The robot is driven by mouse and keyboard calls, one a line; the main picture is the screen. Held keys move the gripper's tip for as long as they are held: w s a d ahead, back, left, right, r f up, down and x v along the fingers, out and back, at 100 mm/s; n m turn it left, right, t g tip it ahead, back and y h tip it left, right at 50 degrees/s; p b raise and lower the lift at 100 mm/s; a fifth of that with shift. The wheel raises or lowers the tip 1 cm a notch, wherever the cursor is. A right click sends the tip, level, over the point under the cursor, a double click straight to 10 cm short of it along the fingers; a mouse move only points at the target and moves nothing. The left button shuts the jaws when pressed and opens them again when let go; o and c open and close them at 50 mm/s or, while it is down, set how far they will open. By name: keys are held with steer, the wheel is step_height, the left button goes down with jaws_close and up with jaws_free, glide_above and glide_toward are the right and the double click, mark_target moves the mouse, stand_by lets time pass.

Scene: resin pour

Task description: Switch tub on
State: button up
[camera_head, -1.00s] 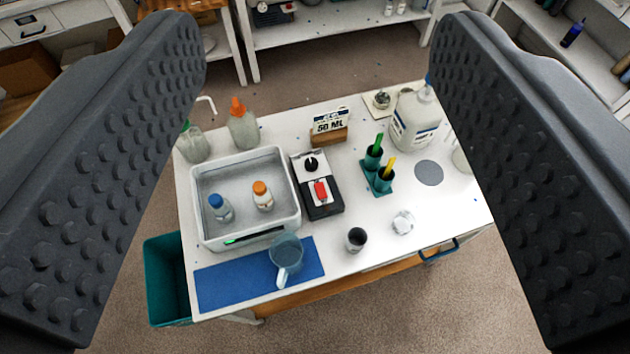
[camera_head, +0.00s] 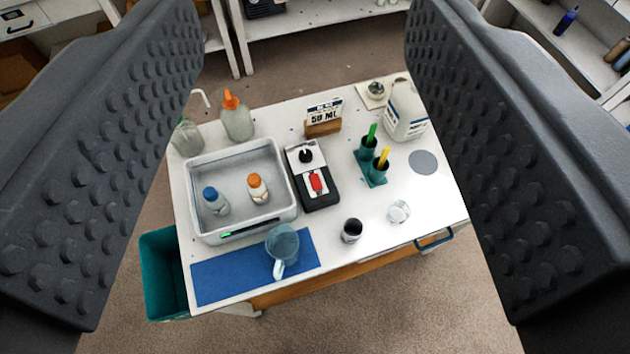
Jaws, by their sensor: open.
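The tub (camera_head: 190,168) is a light grey open basin at the left of the white table. A blue-capped bottle (camera_head: 215,201) and an orange-capped bottle (camera_head: 257,188) stand in it. A green light (camera_head: 227,235) shows on its front. A black and white control box (camera_head: 301,169) stands just right of the tub, with a black knob (camera_head: 306,156) and a red rocker switch (camera_head: 316,183). I cannot tell the switch's position. My gripper (camera_head: 306,180) is open and empty, its two dark studded fingers at the picture's left and right sides, above and back from the table.
A clear jug (camera_head: 282,246) stands on a blue mat (camera_head: 215,277) in front of the tub. A dark cup (camera_head: 351,231), a clear cup (camera_head: 398,212), teal holders (camera_head: 371,168), a 50 ML sign (camera_head: 324,116) and a white jug (camera_head: 406,112) stand around. A teal bin (camera_head: 163,270) is at left.

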steer(key=shift+w+f, duration=0.15)
steer(key=shift+f, duration=0.1)
steer(key=c, duration=0.5)
steer(key=w+d+f+g+b, duration=0.1)
steer(key=w+f+b, duration=0.2)
steer(key=f, duration=0.5)
steer(key=w+d+f+n+g+y+b, duration=0.1)
steer(key=w+f+b, duration=0.2)
steer(key=w+f, duration=0.3)
steer(key=w+d+f+n+y+b, duration=0.1)
steer(key=w+f, duration=0.3)
steer(key=f, duration=0.6)
steer(key=shift+w+f+g+b, duration=0.15)
steer(key=shift+g+b, duration=0.25)
steer(key=shift+b, duration=0.5)
jaws_close()
steer(key=w+f+g+b, duration=0.1)
steer(key=w+f+b, duration=0.3)
steer(key=f, duration=1.1)
steer(key=w+d+f+n+g+y+b, duration=0.1)
steer(key=w+f+b, duration=0.2)
steer(key=f, duration=1.1)
steer(key=shift+w+f+n+g+b, duration=0.3)
steer(key=shift+w+f+b, duration=0.1)
steer(key=shift+w, duration=0.2)
